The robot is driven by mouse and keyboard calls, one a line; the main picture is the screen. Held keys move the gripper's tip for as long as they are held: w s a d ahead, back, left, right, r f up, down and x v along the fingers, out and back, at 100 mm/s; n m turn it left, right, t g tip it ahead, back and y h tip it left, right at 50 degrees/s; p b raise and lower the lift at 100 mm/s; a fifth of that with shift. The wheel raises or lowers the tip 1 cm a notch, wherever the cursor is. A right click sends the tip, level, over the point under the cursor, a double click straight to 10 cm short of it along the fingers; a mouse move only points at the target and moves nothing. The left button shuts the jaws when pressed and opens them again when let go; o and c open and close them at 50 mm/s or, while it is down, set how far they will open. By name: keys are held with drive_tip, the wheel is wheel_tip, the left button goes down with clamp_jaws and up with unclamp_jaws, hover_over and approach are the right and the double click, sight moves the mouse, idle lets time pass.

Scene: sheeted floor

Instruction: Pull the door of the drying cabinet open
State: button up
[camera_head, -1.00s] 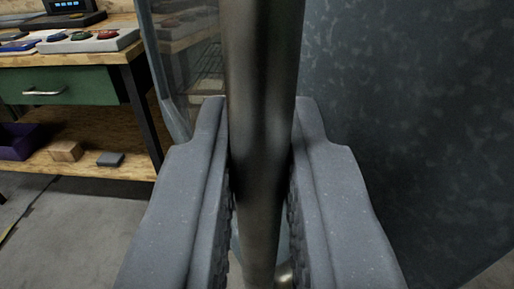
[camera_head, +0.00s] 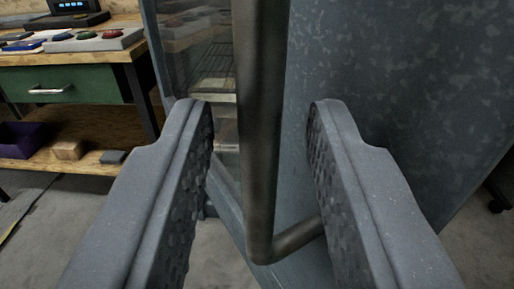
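The drying cabinet's door handle (camera_head: 262,130) is a dark metal bar that runs upright between my fingers and bends to the right at its lower end. My gripper (camera_head: 258,108) is open, with one textured finger on each side of the bar and a gap on both sides. The grey mottled panel of the cabinet (camera_head: 400,90) fills the right side. Left of the bar, a glazed part (camera_head: 200,60) shows a wire rack (camera_head: 215,62) behind it. I cannot tell from this view how far the door stands open.
A wooden workbench (camera_head: 100,55) with a green drawer (camera_head: 70,84) stands at the left. Its lower shelf holds a purple bin (camera_head: 22,138), a wooden block (camera_head: 68,150) and a grey block (camera_head: 113,157). Bare grey floor (camera_head: 80,220) lies in front. A dark caster (camera_head: 496,200) shows at the right edge.

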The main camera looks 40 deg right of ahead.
drive_tip(key=v, duration=0.3)
drive_tip(key=shift+s+a+f, duration=0.1)
drive_tip(key=shift+a+f, duration=0.05)
drive_tip(key=shift+f, duration=0.05)
drive_tip(key=shift+v, duration=1.1)
drive_tip(key=shift+r, duration=0.15)
drive_tip(key=shift+c, duration=0.3)
